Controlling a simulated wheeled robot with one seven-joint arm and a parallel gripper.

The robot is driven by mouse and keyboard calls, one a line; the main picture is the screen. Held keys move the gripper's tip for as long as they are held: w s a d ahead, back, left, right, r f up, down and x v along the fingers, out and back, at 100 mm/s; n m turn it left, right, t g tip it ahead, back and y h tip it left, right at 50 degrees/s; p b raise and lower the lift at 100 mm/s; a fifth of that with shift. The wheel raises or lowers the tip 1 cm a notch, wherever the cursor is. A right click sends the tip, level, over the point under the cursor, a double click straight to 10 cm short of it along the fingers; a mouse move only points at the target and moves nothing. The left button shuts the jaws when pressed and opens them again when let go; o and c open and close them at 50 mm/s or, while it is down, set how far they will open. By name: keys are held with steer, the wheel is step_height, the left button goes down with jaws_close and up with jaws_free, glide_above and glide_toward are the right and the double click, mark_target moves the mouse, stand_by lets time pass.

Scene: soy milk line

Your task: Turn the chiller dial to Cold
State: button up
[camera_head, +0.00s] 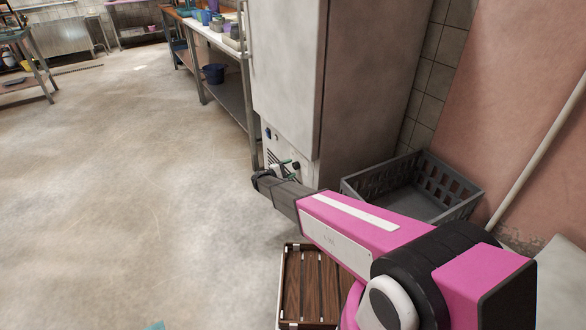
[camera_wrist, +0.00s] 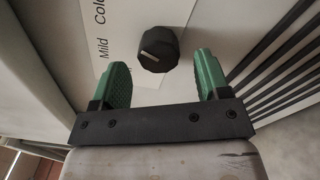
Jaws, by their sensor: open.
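The chiller (camera_head: 288,65) is a tall pale cabinet with a lower front panel. The black dial (camera_wrist: 158,48) has a light pointer line on its face. It sits on that panel beside a white label (camera_wrist: 117,30) reading "Mild" and "Cold", turned sideways in the wrist view. I cannot tell for sure which word the line points at. My gripper (camera_wrist: 160,70) has two green fingers, spread apart and empty, one on either side of the dial's near edge with gaps between. In the head view my gripper (camera_head: 285,168) is low at the chiller's front.
Dark vent slots (camera_wrist: 285,65) lie right of the dial in the wrist view. A grey plastic crate (camera_head: 440,190) stands beside the chiller, and a wooden slatted crate (camera_head: 310,285) is below my arm. A steel table (camera_head: 225,85) stands left of the chiller. The floor at left is open.

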steer(key=v, duration=0.8)
steer(key=shift+s+a, duration=0.15)
steer(key=shift+a, duration=0.05)
